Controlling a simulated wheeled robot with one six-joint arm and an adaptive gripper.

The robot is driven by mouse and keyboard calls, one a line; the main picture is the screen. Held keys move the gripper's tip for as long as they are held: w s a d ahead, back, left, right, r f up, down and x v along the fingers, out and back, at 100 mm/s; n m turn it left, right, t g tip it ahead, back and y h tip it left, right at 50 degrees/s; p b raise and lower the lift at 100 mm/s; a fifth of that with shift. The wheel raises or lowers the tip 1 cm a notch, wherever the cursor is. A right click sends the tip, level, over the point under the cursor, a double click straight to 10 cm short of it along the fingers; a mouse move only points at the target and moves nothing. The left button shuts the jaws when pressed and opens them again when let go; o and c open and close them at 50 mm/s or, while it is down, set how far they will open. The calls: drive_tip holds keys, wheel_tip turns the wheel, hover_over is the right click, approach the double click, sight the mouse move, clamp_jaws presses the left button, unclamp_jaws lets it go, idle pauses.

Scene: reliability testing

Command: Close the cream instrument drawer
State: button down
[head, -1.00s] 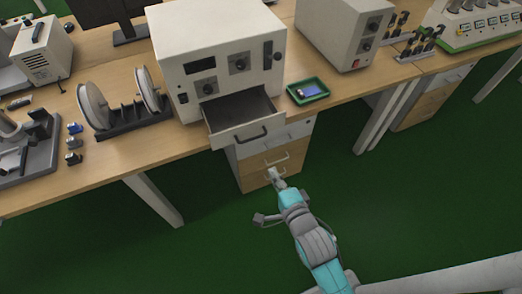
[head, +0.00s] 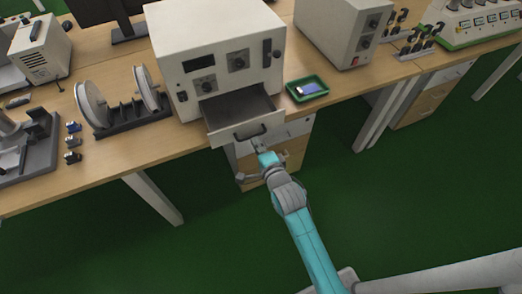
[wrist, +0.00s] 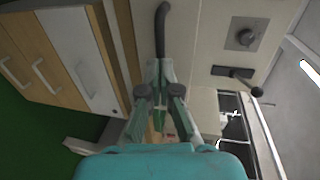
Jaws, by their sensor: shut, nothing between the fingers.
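The cream instrument (head: 215,45) stands on the bench. Its drawer (head: 221,138) is pulled out at the lower front, and the inside shows empty. A dark curved handle (head: 250,131) is on the drawer front; the handle (wrist: 162,30) also shows in the wrist view, ahead of my fingers. My gripper (head: 257,145) is just below and in front of the drawer front, near the handle. In the wrist view my gripper (wrist: 160,68) is shut and empty, its tips pointing at the drawer front close to the handle's end. I cannot tell whether they touch it.
A green tray (head: 307,89) with a small device sits right of the drawer. A spool rack (head: 125,118) stands on the left. A wooden cabinet (head: 292,160) with handles is under the bench (head: 165,148). The floor in front is clear.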

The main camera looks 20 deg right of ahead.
sight(248, 124)
drive_tip(key=shift+w, duration=0.35)
drive_tip(key=r+x, duration=0.1)
drive_tip(key=x, duration=0.4)
drive_tip(key=r+x, duration=0.1)
drive_tip(key=x, duration=0.3)
drive_tip(key=r+x, duration=0.1)
drive_tip(key=x, duration=0.4)
drive_tip(key=shift+w+a+f, duration=0.1)
drive_tip(key=shift+w, duration=0.9)
drive_tip(key=shift+r, duration=0.2)
drive_tip(key=v, duration=1.2)
drive_tip(key=shift+s+f, duration=0.15)
